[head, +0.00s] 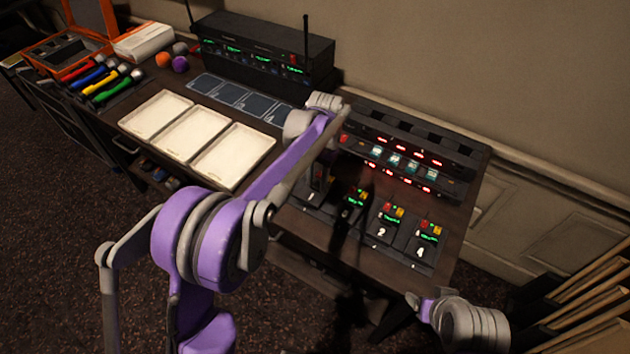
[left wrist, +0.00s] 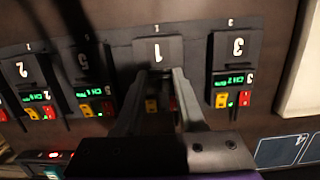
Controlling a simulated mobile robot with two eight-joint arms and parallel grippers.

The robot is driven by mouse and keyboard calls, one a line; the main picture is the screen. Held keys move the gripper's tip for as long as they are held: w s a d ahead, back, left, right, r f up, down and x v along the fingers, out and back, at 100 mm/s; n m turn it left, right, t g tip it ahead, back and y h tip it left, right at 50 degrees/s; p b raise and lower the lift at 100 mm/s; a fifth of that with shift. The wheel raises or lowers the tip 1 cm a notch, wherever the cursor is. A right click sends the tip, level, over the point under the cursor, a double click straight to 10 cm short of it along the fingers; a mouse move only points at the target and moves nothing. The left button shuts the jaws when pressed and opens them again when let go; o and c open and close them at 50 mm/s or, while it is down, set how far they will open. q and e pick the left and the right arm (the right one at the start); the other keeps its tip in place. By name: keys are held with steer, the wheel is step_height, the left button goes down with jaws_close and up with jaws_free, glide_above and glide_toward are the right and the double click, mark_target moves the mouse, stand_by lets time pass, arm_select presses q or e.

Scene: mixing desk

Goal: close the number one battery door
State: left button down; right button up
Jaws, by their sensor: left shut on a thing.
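The number one battery door (left wrist: 158,50) is a dark grey plate with a white 1, in the middle of the left wrist view. My left gripper (left wrist: 160,74) is at its lower edge, its fingertips close together and shut on it. The yellow and red buttons of that unit are partly hidden behind the fingers.
In the head view, cream trays (head: 195,137) and a black receiver with antennas (head: 262,55) lie to the left and back. Wooden slats (head: 590,290) stand at the far right.

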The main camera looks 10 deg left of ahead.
arm_select(q)
steer(key=shift+w+f, duration=0.1)
stand_by(0.5)
steer(key=shift+c, duration=2.4)
jaws_free()
step_height(320, 180, up, 11)
steer(key=w, duration=0.2)
steer(key=shift+d+f+p, duration=0.2)
steer(key=shift+d+p, duration=0.2)
